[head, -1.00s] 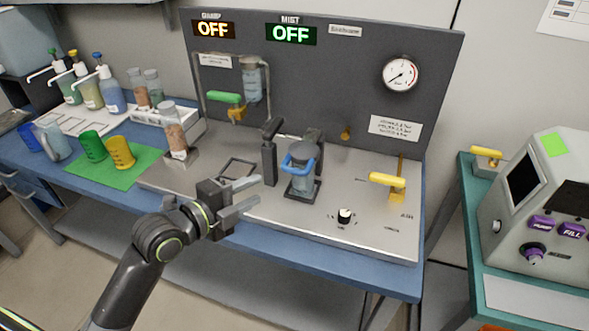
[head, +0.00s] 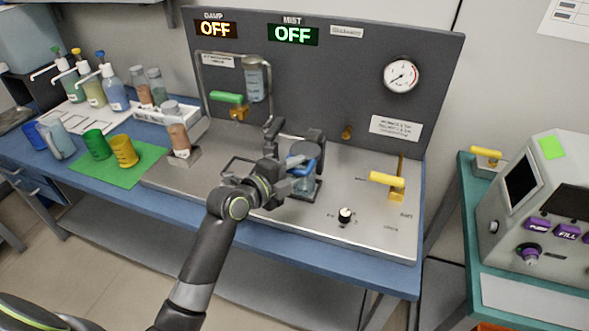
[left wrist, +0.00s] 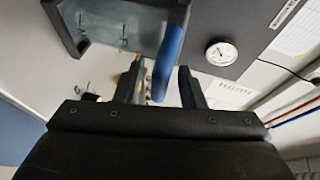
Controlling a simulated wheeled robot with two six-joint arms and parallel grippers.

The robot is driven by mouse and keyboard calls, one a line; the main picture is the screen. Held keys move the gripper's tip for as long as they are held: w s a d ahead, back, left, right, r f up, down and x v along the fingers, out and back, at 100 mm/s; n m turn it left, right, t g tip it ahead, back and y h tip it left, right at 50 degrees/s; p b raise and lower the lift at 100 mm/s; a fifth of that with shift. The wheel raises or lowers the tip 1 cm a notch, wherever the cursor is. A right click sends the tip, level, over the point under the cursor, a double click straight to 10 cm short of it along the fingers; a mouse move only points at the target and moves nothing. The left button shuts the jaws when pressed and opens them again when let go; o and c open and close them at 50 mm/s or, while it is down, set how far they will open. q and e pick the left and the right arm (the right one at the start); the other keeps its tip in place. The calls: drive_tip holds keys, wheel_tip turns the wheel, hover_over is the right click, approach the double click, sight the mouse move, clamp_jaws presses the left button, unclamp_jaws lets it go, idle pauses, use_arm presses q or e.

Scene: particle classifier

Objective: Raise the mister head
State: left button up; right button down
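The part that appears to be the mister head is a grey cap (head: 304,148) with a blue handle (head: 309,168). It sits over a clear vessel (head: 304,187) on the steel panel, beside a dark upright post. My left gripper (head: 298,180) is at the handle's front left and partly covers it. In the left wrist view the blue handle (left wrist: 169,55) reaches down between my two parted fingers (left wrist: 160,88), with gaps visible on both sides. The clear vessel fills the upper left there. My right gripper is not in view.
A yellow lever (head: 386,179) and a black knob (head: 345,214) are to the right on the panel. A green-handled valve (head: 228,98) is on the dark backboard (head: 345,90). Both displays, damp and mist, read OFF. Cups stand on a green mat (head: 112,178) at left.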

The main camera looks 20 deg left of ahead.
use_arm(q)
clamp_jaws()
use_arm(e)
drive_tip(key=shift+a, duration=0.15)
use_arm(q)
drive_tip(key=shift+r, duration=0.1)
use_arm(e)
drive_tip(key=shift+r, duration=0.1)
